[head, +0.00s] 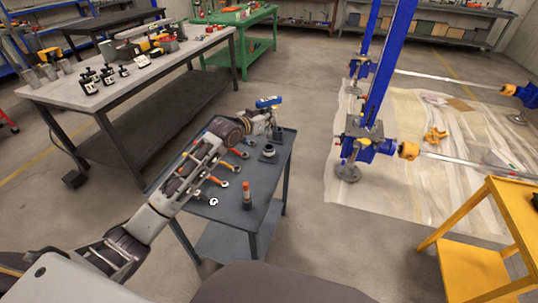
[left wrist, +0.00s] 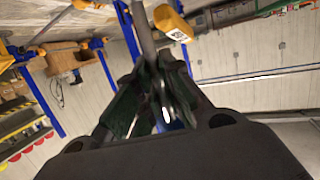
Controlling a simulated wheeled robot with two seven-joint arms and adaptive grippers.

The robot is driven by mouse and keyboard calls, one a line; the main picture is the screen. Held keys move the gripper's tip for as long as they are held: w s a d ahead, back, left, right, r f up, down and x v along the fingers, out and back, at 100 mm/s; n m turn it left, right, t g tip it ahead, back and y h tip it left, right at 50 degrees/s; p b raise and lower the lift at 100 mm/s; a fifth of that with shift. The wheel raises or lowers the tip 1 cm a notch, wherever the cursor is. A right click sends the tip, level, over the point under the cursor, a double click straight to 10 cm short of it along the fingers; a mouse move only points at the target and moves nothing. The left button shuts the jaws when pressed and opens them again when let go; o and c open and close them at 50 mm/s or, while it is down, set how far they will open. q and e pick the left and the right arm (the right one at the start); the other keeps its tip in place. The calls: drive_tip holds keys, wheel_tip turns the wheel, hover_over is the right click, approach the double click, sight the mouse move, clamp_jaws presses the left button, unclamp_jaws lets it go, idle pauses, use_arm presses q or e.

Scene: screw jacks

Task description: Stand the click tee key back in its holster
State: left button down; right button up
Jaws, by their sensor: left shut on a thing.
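The tee key (head: 268,101) shows a blue crossbar at the top, above the far end of the grey cart. My left gripper (head: 262,121) is shut on it just below the crossbar. In the left wrist view a grey shaft (left wrist: 143,35) runs up from between the closed dark green fingers (left wrist: 152,98). A dark round cup-like piece (head: 269,152), which looks like the holster, stands on the cart top just below the gripper. The key appears above it and apart from it. The key's lower end is hard to make out. My right gripper is out of view.
The grey cart (head: 231,206) carries several orange-and-silver wrenches (head: 219,181) and an upright orange-topped tool (head: 247,193). A workbench (head: 60,91) stands to the left, blue screw jacks (head: 378,75) behind right, and a yellow cart (head: 461,256) at the right. The floor between the carts is clear.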

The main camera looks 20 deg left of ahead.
sight(269, 131)
use_arm(q)
drive_tip(key=shift+f, duration=0.55)
wheel_tip(269, 131, down, 4)
drive_tip(key=shift+f+b, duration=0.2)
drive_tip(key=shift+b, duration=0.25)
drive_tip(key=shift+f, duration=0.35)
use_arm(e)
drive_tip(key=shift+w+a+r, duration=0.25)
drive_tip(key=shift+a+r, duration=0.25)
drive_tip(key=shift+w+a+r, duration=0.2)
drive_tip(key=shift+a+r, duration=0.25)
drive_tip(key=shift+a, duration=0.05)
